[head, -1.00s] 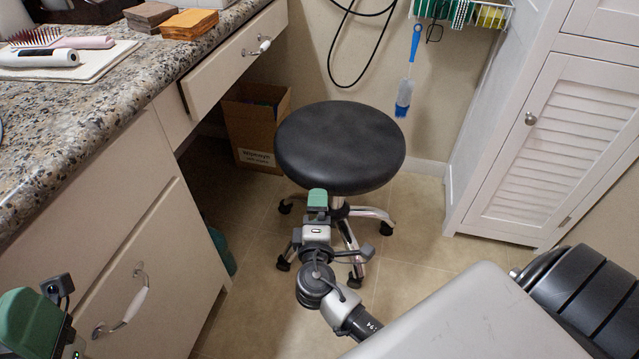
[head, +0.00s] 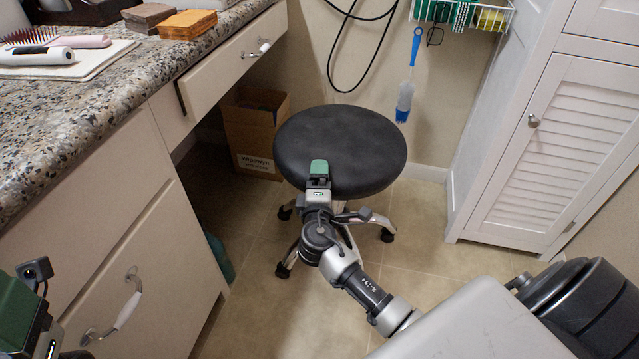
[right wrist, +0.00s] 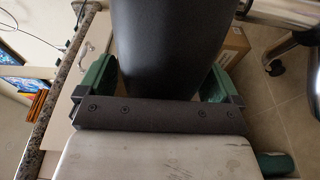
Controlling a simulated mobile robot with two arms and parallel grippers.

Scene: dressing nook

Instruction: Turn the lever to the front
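The stool's round black seat (head: 350,135) stands in the middle of the head view on a chrome wheeled base (head: 376,222). I cannot make out a lever for certain; the underside of the seat is hidden behind the rim and my right arm. My right gripper (head: 318,170) is at the near rim, with one green finger over the top of the seat. In the right wrist view the black seat edge (right wrist: 165,45) lies between the spread fingers of the gripper (right wrist: 160,82); firm contact is not clear. My left gripper (head: 18,315) is partly cut off at the lower left.
A speckled counter (head: 120,105) with drawers runs along the left, its lower drawer handle (head: 125,310) sticking out. A cardboard box (head: 250,130) is behind the stool. A white louvered cabinet (head: 560,150) stands right. Tiled floor (head: 430,260) is clear between stool and cabinet.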

